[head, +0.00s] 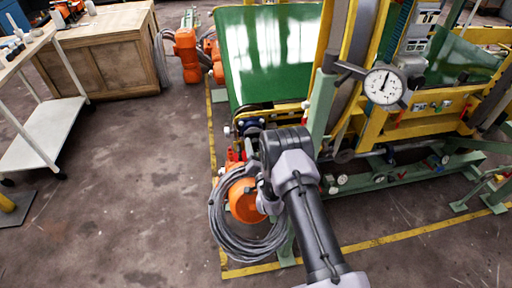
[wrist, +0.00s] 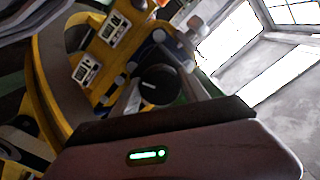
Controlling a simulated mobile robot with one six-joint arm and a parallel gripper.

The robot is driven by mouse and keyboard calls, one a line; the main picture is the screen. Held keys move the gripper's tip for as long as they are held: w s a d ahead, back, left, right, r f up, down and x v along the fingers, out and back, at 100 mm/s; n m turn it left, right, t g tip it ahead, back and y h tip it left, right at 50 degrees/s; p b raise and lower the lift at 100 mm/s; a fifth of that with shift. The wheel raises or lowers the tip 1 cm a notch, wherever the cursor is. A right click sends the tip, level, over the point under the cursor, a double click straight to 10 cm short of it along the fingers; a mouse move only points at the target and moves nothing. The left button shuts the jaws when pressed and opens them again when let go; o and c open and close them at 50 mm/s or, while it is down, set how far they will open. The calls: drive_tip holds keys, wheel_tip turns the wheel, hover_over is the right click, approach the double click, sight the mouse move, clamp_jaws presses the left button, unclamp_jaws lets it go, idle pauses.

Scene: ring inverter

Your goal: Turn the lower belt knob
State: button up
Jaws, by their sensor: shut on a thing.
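My gripper (head: 252,172) is at the lower end of the green belt (head: 268,55), in front of the yellow and green machine frame. In the wrist view, a round black knob (wrist: 157,85) with a short white mark sits just past the dark edge of my gripper body. My gripper appears shut on this knob. How far the knob is turned cannot be told.
A coil of grey cable (head: 230,240) hangs around an orange robot part (head: 245,203) close below my gripper. A dial gauge (head: 383,86) stands to the right of my arm. A wooden cabinet (head: 105,55) and white cart (head: 40,135) are at left. The floor between is clear.

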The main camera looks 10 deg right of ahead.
idle(0.5)
drive_tip(key=o, duration=1.4)
drive_tip(key=shift+c, duration=0.2)
drive_tip(key=s+p, duration=0.6)
drive_tip(key=s, duration=1.1)
drive_tip(key=shift+s, duration=0.25)
